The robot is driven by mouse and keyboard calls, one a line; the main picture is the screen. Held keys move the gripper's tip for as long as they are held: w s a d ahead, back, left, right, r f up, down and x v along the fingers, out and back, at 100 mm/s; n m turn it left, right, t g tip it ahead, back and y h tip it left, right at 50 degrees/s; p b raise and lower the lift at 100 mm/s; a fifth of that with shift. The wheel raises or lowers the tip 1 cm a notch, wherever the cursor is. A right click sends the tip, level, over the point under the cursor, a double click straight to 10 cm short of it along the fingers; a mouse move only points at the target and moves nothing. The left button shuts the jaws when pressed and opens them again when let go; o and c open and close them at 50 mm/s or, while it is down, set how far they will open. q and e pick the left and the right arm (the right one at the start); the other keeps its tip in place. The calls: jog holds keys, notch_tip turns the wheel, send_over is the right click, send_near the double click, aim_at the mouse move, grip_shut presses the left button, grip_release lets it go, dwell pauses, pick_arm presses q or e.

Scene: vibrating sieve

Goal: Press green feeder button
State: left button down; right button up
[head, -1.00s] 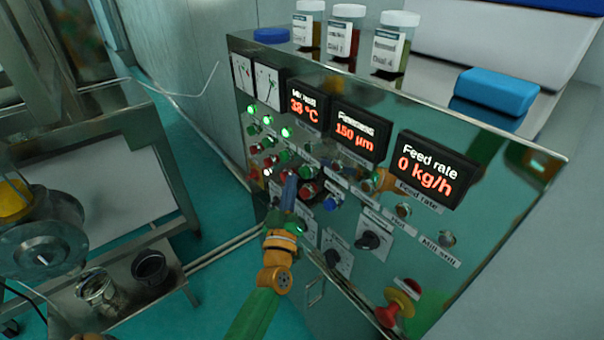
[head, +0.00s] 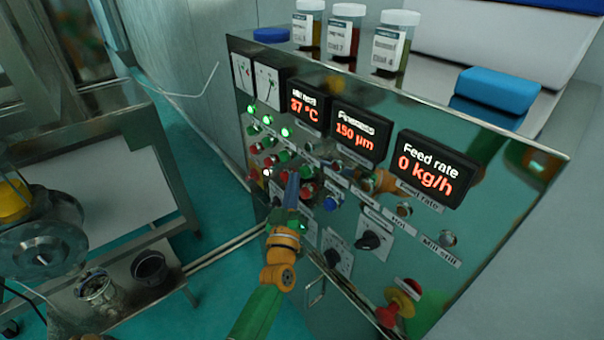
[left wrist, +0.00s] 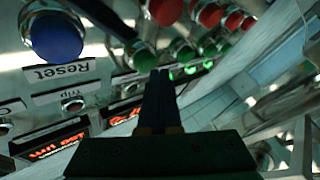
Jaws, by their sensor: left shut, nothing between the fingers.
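Green push buttons (head: 284,155) sit in rows with red ones on the steel control panel (head: 480,270). Small labels there are too blurred to tell which green button is the feeder's. My left gripper (head: 293,176) is shut and empty, its tip in front of the lower button rows, hiding part of them. In the left wrist view the shut fingers (left wrist: 161,74) point toward the panel. A green button (left wrist: 143,58) is just left of their tips there, with more green buttons (left wrist: 185,53) to the right. Contact cannot be told. My right gripper is not in view.
A blue Reset button (left wrist: 52,35) and red buttons (left wrist: 165,10) are close by. Right on the panel are rotary knobs (head: 368,240) and a red emergency stop (head: 398,302). Jars (head: 346,35) stand on top. A metal stand (head: 110,135) is at left.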

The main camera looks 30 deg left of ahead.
pick_arm(q)
jog(key=shift+w+d, duration=0.2)
jog(key=shift+w, duration=0.25)
dwell(0.6)
jog(key=shift+s, duration=0.1)
jog(key=shift+s+a, duration=0.35)
jog(key=shift+s, duration=0.35)
jog(key=shift+s+p, duration=0.1)
jog(key=shift+p, duration=0.2)
jog(key=s, duration=0.1)
jog(key=s+a+p, duration=0.1)
jog(key=s, duration=0.1)
jog(key=s+a+p, duration=0.1)
jog(key=shift+s, duration=0.25)
dwell(0.5)
